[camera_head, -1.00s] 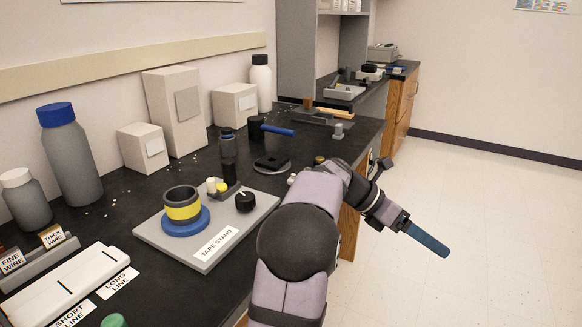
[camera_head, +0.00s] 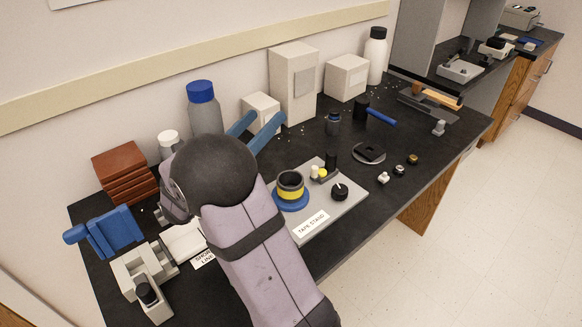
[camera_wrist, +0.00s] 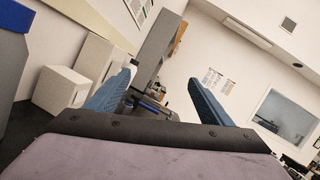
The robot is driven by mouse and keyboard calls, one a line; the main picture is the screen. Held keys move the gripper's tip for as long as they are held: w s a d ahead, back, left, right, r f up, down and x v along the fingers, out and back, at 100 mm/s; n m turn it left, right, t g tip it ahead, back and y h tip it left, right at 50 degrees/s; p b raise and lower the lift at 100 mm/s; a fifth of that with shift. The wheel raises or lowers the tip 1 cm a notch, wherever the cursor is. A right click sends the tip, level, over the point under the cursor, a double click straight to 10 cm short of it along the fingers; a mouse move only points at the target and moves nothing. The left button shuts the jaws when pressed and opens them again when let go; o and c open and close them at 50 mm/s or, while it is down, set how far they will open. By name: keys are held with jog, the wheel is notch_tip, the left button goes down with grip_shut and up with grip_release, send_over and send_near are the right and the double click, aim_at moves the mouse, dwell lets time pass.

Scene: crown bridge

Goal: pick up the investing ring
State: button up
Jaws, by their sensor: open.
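A dark ring with a yellow band (camera_head: 290,184) sits upright on a round blue base (camera_head: 291,203) on the grey tape stand (camera_head: 338,208). It looks like the investing ring, though no label on it confirms this. My gripper (camera_head: 268,116) is open and empty, behind and to the left of the ring in the head view, with its blue fingers apart. In the wrist view my gripper (camera_wrist: 160,77) points across the room, with nothing between the fingers. The ring does not show in the wrist view.
The tape stand also carries a black knob (camera_head: 339,192) and small bottles. Pale boxes (camera_head: 293,84) and a blue-capped bottle (camera_head: 203,107) line the wall. A blue holder (camera_head: 112,232) and brown blocks (camera_head: 125,173) stand left.

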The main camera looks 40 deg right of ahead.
aim_at(283, 187)
jog(key=s+a+f+m+y, duration=0.1)
jog(key=s+f, duration=0.2)
jog(key=f, duration=0.2)
jog(key=s+a+f+m+y+p, duration=0.1)
jog(key=s+f, duration=0.2)
jog(key=f, duration=0.2)
jog(key=s+a+f+m+y, duration=0.1)
jog(key=s+a+f, duration=0.1)
jog(key=f, duration=0.3)
jog(key=shift+s+m+y+p, duration=0.3)
jog(key=shift+s+p, duration=0.05)
jog(key=shift+s, duration=0.3)
jog(key=shift+w+p+x, duration=0.2)
jog(key=shift+p+x, duration=0.55)
jog(key=shift+x, duration=2.9)
jog(key=shift+a, duration=0.1)
jog(key=shift+c, duration=0.6)
jog(key=c, duration=1.1)
jog(key=shift+r, duration=0.1)
notch_tip(283, 187, up, 10)
jog(key=shift+p, duration=0.4)
